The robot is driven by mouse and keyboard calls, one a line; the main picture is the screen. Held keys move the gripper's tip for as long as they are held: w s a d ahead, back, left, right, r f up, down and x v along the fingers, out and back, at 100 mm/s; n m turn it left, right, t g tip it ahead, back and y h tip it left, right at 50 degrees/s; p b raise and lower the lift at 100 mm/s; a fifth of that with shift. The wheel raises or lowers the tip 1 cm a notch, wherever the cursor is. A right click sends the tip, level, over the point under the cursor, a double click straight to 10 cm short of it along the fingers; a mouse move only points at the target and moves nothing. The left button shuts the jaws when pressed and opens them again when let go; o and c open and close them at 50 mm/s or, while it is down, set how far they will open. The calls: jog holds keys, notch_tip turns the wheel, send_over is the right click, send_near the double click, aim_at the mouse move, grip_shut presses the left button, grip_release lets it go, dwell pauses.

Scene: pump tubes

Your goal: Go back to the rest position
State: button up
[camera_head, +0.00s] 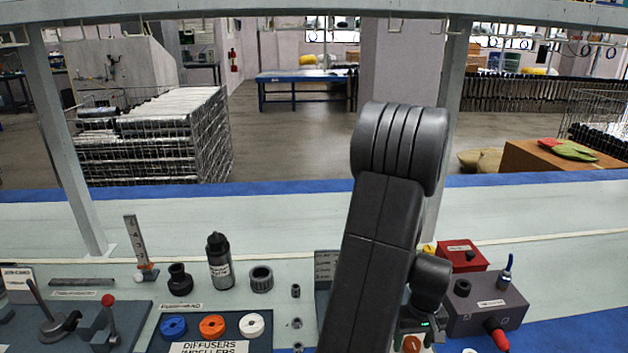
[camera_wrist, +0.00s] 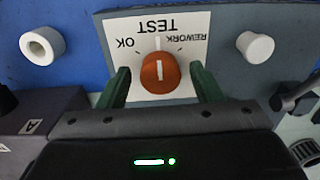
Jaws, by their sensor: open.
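My gripper (camera_wrist: 162,88) is open in the wrist view. Its two dark green fingers stand on either side of an orange knob (camera_wrist: 159,73) with a white mark, on a white label reading OK, TEST and REWORK. I cannot tell whether the fingers touch the knob. In the head view my dark arm rises through the middle right and hides much of the bench behind it. The orange knob (camera_head: 411,343) shows at the bottom edge there, just right of the arm.
A grey box (camera_head: 484,305) with a red plug and a red box (camera_head: 461,257) stand right of my arm. A black bottle (camera_head: 219,262), dark fittings and a tray of coloured rings (camera_head: 212,327) lie to the left. The back of the bench (camera_head: 250,215) is clear.

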jog(key=n, duration=0.5)
notch_tip(320, 180, up, 9)
jog(key=shift+w+d+f+p, duration=0.1)
jog(key=shift+f+p, duration=0.1)
jog(key=shift+p, duration=0.7)
jog(key=shift+r, duration=0.75)
